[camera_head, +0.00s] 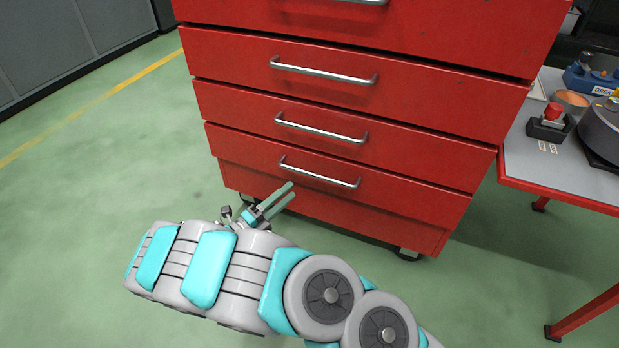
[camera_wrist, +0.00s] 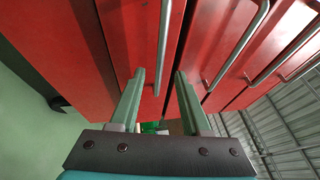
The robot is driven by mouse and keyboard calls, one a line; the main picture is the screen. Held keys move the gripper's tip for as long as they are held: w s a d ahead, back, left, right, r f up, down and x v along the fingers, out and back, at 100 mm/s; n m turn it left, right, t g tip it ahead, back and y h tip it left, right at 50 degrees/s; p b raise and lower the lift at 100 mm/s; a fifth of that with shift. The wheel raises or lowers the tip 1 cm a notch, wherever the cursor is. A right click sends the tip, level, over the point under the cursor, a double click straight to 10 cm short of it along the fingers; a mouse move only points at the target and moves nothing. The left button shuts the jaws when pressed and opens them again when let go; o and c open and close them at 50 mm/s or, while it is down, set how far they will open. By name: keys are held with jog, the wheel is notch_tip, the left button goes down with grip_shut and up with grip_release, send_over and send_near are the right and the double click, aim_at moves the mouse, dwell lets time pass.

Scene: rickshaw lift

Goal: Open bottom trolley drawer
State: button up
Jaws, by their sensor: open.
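The red trolley's bottom drawer (camera_head: 400,192) is the lowest one with a handle, and its front looks flush with the cabinet. Its silver bar handle (camera_head: 318,174) runs across the drawer's upper part. My gripper (camera_head: 291,191) is open and empty, low in front of the handle's left end. In the wrist view, the two fingers of my gripper (camera_wrist: 160,78) stand apart and point toward the drawer front. The bottom handle (camera_wrist: 163,45) lines up with the gap between them there. I cannot tell how much distance remains between fingertips and handle.
More closed drawers with handles (camera_head: 320,128) (camera_head: 322,71) lie above. A red-edged workbench (camera_head: 560,165) stands at the right, with a red button box (camera_head: 550,120) on it. Open green floor (camera_head: 110,190) lies to the left, with a yellow line. A caster (camera_head: 408,254) shows under the trolley.

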aim_at(306, 177)
jog(key=shift+b+x, duration=0.5)
jog(key=shift+x, duration=3.4)
grip_shut()
